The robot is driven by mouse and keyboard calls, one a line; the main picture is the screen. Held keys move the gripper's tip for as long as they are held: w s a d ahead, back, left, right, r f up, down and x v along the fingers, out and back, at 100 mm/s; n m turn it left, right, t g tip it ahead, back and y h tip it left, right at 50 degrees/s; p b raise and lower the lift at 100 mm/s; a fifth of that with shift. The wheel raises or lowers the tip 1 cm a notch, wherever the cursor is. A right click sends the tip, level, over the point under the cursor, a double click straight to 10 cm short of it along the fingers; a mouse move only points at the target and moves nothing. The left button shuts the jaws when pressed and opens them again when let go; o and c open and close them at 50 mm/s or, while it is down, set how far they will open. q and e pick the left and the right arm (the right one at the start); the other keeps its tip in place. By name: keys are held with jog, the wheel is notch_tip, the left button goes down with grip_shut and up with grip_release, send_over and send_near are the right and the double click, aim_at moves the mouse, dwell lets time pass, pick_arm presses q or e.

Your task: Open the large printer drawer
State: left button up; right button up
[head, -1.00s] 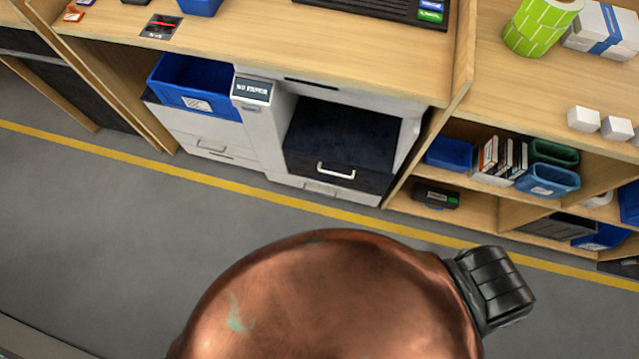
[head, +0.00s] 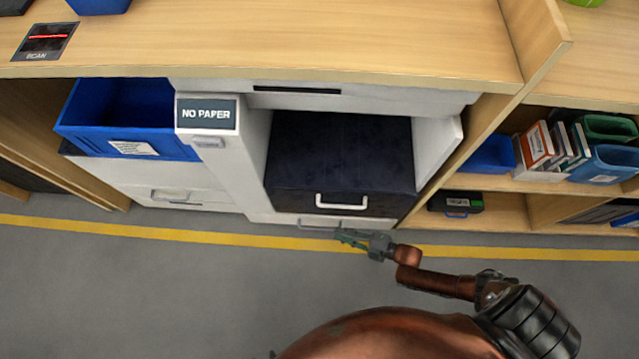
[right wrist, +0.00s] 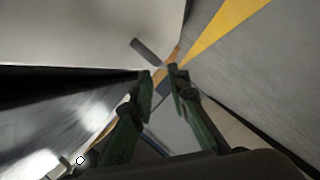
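The white printer (head: 232,160) stands under the worktop, with a "NO PAPER" display (head: 207,114). In its recess sits a dark block-like drawer (head: 340,150) with a white handle (head: 341,201). Below it is a low white drawer front with a grey handle (head: 320,225). A smaller white drawer with a handle (head: 171,196) is at left. My right gripper (head: 346,236) is just right of the low grey handle. In the right wrist view its green fingers (right wrist: 160,80) are apart with nothing between them; a grey bar (right wrist: 146,52) lies just beyond the tips. My left gripper is out of view.
A blue bin (head: 130,118) sits on the printer's left part. The wooden worktop (head: 300,40) overhangs above. Shelves with books (head: 550,145) and bins stand at right. The grey floor with a yellow line (head: 200,230) is clear in front.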

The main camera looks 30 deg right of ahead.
aim_at(324, 229)
jog(key=b+x, duration=0.2)
jog(key=x, duration=0.5)
jog(key=shift+a+f, duration=0.1)
jog(key=shift+a, duration=0.05)
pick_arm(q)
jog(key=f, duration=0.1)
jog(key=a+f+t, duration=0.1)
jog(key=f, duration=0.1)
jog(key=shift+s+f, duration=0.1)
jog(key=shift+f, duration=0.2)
pick_arm(e)
jog(key=shift+w, duration=0.2)
jog(key=shift+c, duration=0.3)
grip_shut()
